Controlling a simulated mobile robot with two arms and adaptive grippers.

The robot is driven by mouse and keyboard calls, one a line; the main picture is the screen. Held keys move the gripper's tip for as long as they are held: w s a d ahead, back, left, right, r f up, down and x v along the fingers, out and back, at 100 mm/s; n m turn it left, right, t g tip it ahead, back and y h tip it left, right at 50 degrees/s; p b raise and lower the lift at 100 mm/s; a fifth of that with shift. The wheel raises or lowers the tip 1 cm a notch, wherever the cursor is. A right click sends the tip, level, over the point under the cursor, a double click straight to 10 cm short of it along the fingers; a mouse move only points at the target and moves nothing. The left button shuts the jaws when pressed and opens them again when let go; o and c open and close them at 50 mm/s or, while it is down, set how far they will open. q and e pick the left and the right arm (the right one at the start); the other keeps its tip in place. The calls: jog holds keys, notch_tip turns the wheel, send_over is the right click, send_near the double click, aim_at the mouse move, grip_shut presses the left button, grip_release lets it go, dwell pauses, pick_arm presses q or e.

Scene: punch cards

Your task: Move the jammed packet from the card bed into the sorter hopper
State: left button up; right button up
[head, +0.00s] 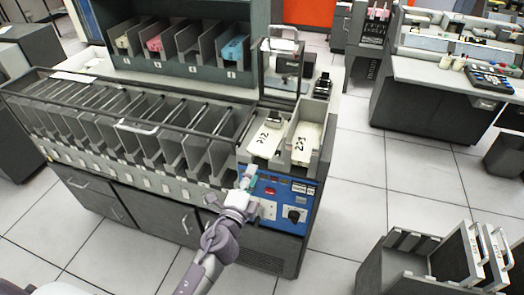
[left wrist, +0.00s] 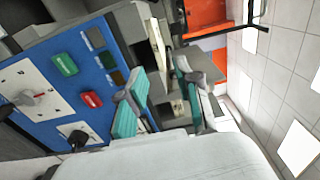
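Two cream card packets with black handwritten marks lie at the right end of the grey sorter (head: 170,130). The left packet (head: 266,138) lies on a flat bed, and the right packet (head: 306,142) sits in a walled grey tray. I cannot tell which one is jammed. My left gripper (head: 248,178) is over the blue control panel's back edge, just in front of the left packet and apart from it. In the left wrist view its teal-padded fingers (left wrist: 160,95) stand apart with nothing clearly held between them. My right gripper is not in view.
The blue control panel (head: 268,212) has buttons and a dark knob. Empty grey pockets line the sorter left of the packets. A metal frame (head: 281,66) stands behind them. A grey card rack (head: 400,265) is at the lower right, with open floor between.

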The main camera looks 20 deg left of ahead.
aim_at(261, 155)
pick_arm(q)
jog(key=w, duration=0.7)
jog(key=shift+w+d+b, duration=0.1)
jog(key=shift+w+b, duration=0.2)
jog(key=shift+w, duration=0.85)
jog(key=shift+w+b, duration=0.45)
jog(key=shift+w, duration=0.55)
jog(key=shift+c, duration=0.4)
grip_shut()
jog(key=shift+d+n+y+b, duration=0.1)
jog(key=shift+n+y+b, duration=0.4)
jog(key=shift+y+b, duration=0.25)
